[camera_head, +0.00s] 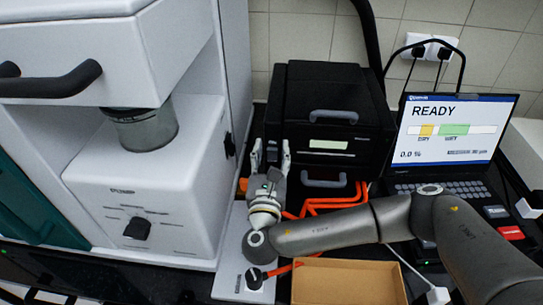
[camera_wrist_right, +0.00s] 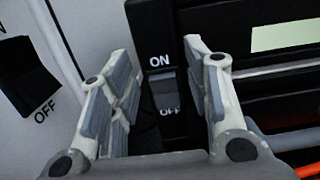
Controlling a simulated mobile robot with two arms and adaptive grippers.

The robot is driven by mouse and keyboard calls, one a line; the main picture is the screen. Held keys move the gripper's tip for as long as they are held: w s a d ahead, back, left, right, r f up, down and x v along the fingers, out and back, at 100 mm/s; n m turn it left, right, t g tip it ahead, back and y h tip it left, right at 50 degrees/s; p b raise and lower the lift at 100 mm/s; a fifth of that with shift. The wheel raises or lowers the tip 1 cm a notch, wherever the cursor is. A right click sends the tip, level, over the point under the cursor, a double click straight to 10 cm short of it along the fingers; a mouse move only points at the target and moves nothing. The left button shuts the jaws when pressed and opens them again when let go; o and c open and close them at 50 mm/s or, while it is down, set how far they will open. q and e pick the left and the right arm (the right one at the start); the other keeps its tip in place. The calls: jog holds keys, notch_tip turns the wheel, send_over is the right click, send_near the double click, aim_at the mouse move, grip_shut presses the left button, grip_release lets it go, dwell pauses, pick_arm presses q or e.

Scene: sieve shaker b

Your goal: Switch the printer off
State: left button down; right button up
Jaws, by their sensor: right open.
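The black machine with handles and a small pale display, which looks like the printer (camera_head: 333,100), stands at the back centre. In the right wrist view its front panel has a rocker switch (camera_wrist_right: 167,90) marked ON above and OFF below. I cannot tell for sure which side is pressed in. My right gripper (camera_head: 271,152) is open and empty in front of the printer's left side. In the wrist view its two fingers (camera_wrist_right: 157,62) stand either side of the switch, with nothing between them. My left gripper is not in view.
A white machine (camera_head: 145,195) with a knob stands close on the left; another black switch (camera_wrist_right: 28,75) marked OFF shows in the wrist view. A laptop (camera_head: 450,130) reading READY stands right. Orange cables (camera_head: 330,203) and an open cardboard box (camera_head: 348,284) lie in front.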

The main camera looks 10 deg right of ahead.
notch_tip(320, 180, up, 9)
jog(key=shift+r, duration=0.1)
dwell(0.5)
